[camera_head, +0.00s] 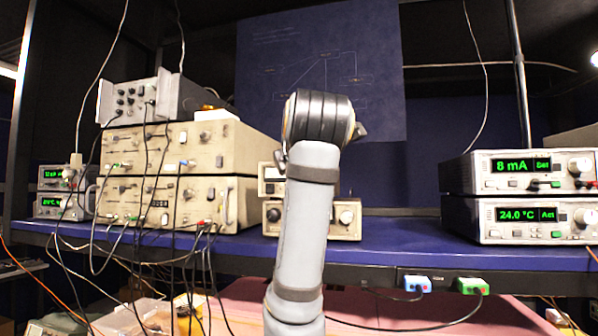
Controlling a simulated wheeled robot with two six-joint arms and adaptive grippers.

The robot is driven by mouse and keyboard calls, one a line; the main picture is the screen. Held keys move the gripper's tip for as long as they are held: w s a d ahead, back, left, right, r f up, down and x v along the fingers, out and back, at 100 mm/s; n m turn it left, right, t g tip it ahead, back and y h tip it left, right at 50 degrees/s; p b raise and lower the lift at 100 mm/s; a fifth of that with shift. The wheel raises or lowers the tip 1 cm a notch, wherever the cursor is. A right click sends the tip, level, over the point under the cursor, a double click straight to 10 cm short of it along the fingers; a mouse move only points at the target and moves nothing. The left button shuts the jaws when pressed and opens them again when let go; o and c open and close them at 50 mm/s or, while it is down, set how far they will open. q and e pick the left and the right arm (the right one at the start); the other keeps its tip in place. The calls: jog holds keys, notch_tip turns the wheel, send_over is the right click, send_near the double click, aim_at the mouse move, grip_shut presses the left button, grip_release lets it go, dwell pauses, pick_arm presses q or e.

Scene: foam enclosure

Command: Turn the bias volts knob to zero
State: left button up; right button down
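No label reading bias volts is legible, so I cannot tell which knob it is. A small beige instrument box (347,233) stands on the blue shelf, mostly hidden behind my arm, with a round knob (346,216) showing on its right. A second box (268,180) sits on top of it, also largely covered. The beige units (236,150) on the left carry many knobs. One grey arm of mine rises through the middle of the view to a black ribbed joint; no gripper fingers can be made out, and I cannot tell which arm it is.
Two stacked controllers with green displays, 8 mA (482,175) above 24.0 °C (487,224), stand at the right. Two smaller display units (50,207) stand at far left. Black cables (175,230) hang before the beige units. The blue shelf (400,236) is clear right of the small boxes.

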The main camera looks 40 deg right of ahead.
jog(key=shift+r, duration=0.1)
dwell(0.3)
jog(key=c, duration=1.4)
grip_release()
jog(key=shift+w, duration=0.1)
